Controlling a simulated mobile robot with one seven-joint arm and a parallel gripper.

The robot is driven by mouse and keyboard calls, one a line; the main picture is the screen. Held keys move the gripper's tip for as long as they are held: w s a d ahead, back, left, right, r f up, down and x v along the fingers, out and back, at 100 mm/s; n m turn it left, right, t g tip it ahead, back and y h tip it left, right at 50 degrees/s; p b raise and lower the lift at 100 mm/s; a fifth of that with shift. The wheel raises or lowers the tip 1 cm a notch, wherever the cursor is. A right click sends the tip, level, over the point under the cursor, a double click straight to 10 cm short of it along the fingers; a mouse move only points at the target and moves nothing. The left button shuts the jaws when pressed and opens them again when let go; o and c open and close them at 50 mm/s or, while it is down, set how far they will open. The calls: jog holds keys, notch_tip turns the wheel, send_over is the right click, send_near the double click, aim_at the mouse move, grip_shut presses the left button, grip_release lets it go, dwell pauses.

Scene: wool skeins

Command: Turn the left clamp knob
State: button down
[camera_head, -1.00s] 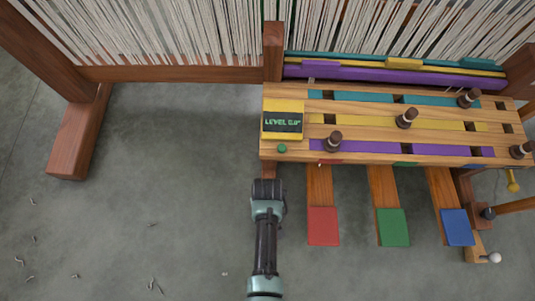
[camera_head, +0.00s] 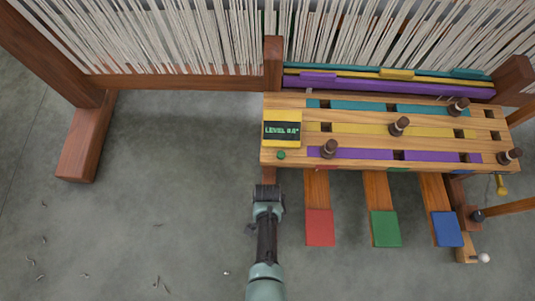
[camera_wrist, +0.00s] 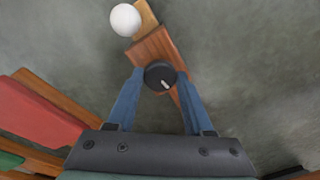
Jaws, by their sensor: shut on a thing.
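The left clamp knob (camera_wrist: 157,71), black and round with a small white mark, shows in the wrist view between the two blue fingers of my gripper (camera_wrist: 160,75). The fingers are shut on it from both sides. It sits against a brown wooden block (camera_wrist: 153,48) with a white ball (camera_wrist: 125,20) beyond it. In the head view my gripper's end (camera_head: 267,192) is below the board's left front corner, left of the red pedal, and it hides the knob and the fingertips.
The wooden board (camera_head: 380,115) carries several dark pegs. Red (camera_head: 320,228), green (camera_head: 385,229) and blue (camera_head: 446,229) pedals stand right of my arm. Another black knob (camera_head: 477,215) is far right. The floor at left is clear except for scraps.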

jog(key=shift+m, duration=0.8)
jog(key=shift+c, duration=1.5)
grip_release()
jog(key=shift+r+p, duration=0.15)
jog(key=shift+p, duration=0.15)
notch_tip(320, 180, up, 13)
jog(key=p, duration=0.9)
jog(key=shift+f, duration=0.2)
